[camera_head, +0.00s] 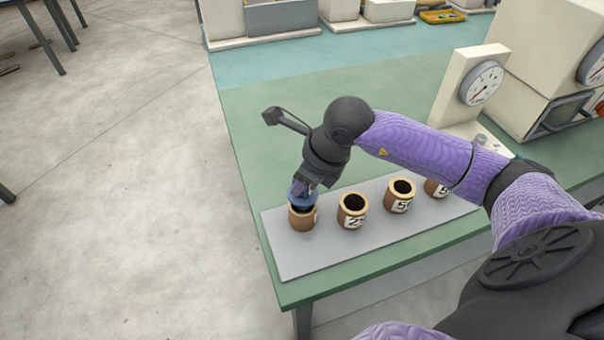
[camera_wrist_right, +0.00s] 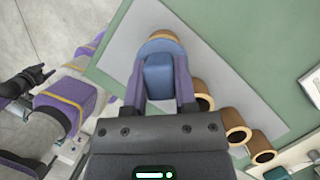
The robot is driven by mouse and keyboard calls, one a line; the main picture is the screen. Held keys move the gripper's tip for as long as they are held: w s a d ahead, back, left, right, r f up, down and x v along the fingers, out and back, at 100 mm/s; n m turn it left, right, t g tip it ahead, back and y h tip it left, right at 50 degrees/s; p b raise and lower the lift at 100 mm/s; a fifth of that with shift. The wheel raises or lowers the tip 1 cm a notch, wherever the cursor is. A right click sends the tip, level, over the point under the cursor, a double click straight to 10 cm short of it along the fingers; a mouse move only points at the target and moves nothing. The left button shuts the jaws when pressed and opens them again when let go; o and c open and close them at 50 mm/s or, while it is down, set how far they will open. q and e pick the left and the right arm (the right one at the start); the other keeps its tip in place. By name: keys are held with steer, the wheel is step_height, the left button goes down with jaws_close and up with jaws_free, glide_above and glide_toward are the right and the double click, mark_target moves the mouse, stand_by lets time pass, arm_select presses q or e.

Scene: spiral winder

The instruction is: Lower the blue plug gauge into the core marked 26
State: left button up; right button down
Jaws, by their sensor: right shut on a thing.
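The blue plug gauge (camera_head: 300,194) is in my right gripper (camera_head: 303,184), which is shut on it above the leftmost core (camera_head: 302,217). In the right wrist view, the gauge's blue grip block (camera_wrist_right: 158,76) sits between the purple fingers (camera_wrist_right: 160,85). Its wide blue collar covers most of that core's tan rim (camera_wrist_right: 160,36). The gauge's lower end is hidden, so how deep it sits I cannot tell. The leftmost core's label is turned aside and unreadable. My left gripper (camera_wrist_right: 27,80) seems to show at the left edge of the right wrist view, small and unclear.
Other open cores stand to the right on the grey plate (camera_head: 345,246): one marked with a 2 first (camera_head: 352,210), one with a 5 first (camera_head: 400,195), and another (camera_head: 436,187) partly behind my arm. A dial gauge stand (camera_head: 470,85) is behind. The green table (camera_head: 270,130) is clear at back left.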

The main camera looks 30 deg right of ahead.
steer(key=shift+f+b, duration=0.95)
steer(key=shift+f, duration=0.5)
steer(key=shift+c, duration=1.6)
jaws_free()
steer(key=shift+r, duration=0.1)
